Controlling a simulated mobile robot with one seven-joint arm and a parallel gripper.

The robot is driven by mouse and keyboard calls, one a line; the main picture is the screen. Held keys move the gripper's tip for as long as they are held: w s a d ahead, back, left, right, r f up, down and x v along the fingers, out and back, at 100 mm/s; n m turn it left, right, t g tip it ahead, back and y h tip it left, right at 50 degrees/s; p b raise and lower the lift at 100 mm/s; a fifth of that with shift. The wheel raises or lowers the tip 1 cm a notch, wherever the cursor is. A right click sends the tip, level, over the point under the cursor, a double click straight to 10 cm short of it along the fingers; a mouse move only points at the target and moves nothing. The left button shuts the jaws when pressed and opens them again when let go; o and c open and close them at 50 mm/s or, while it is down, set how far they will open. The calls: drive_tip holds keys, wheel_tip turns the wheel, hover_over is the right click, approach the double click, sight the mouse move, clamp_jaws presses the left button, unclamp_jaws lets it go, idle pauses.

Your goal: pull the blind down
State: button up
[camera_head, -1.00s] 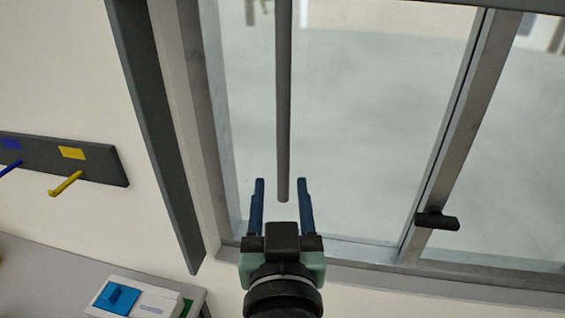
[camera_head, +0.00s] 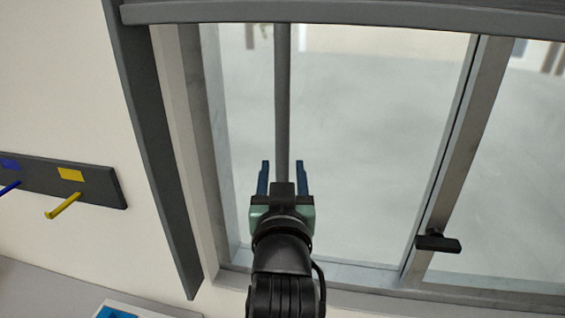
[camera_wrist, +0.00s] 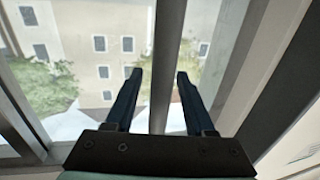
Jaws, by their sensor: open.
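The blind's dark grey bottom bar (camera_head: 350,15) crosses the top of the window in the head view. A long grey rod (camera_head: 282,100) hangs from it down in front of the glass. My gripper (camera_head: 282,165) is at the rod's lower part, with its blue fingers open, one on each side. In the wrist view the rod (camera_wrist: 168,65) runs between the two open fingers (camera_wrist: 159,75), apart from both. The rod's lower end is hidden behind my gripper in the head view.
The window frame has a grey upright (camera_head: 460,150) with a black handle (camera_head: 438,243) to the right. A dark rail (camera_head: 150,150) runs along the left side. A wall rack with a yellow peg (camera_head: 63,205) and a blue peg is further left.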

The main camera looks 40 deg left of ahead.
drive_tip(key=shift+w+a, duration=0.15)
drive_tip(key=shift+a, duration=0.05)
clamp_jaws()
idle(1.4)
